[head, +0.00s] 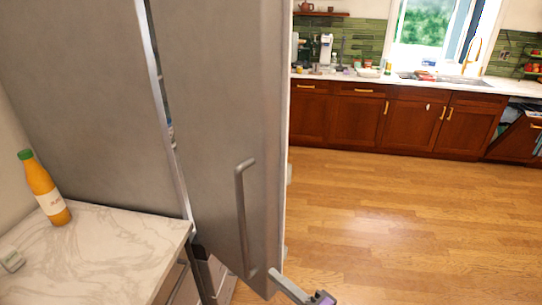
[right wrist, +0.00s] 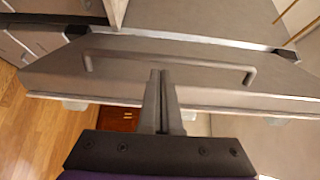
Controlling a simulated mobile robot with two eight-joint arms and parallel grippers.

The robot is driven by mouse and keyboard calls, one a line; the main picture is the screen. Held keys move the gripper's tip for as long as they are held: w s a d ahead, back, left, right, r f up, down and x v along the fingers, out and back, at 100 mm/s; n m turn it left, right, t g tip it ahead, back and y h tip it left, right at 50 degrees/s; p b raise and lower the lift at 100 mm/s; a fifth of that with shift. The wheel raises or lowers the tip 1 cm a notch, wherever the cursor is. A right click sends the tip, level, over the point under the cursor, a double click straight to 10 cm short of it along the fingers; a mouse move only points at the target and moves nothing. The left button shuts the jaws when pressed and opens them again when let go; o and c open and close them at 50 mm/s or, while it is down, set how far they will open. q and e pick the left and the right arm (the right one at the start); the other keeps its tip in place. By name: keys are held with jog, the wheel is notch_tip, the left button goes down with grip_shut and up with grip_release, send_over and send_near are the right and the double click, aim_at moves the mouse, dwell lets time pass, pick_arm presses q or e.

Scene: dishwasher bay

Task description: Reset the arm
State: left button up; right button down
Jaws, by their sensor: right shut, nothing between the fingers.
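My right gripper (head: 273,273) shows at the bottom of the head view, by the lower edge of a grey fridge door (head: 215,110). In the right wrist view its two fingers (right wrist: 162,75) are together with nothing between them. The door's bar handle (head: 241,215) stands up and to the left of the fingertips in the head view. In the right wrist view the handle (right wrist: 165,57) passes just beyond the fingertips, and I cannot tell whether they touch the door. The door stands ajar, with a narrow gap along its left side. My left gripper is not in view.
A marble counter (head: 110,240) with an orange bottle (head: 45,190) is at the left. Open wooden floor (head: 400,220) lies to the right of the door. Red-brown cabinets (head: 360,115), a sink and a window line the far wall.

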jog(key=s+d+f+n+g+h, duration=0.3)
jog(key=s+d+f+n+h, duration=0.1)
jog(key=f, duration=0.2)
jog(key=s+d+f+n+g+h, duration=0.3)
jog(key=s+f+n+h, duration=0.1)
jog(key=f, duration=0.2)
jog(key=s+d+f+n+g+h, duration=0.1)
jog(key=d+h, duration=0.3)
jog(key=d, duration=0.4)
jog(key=shift+s+f, duration=0.2)
jog(key=shift+s, duration=0.65)
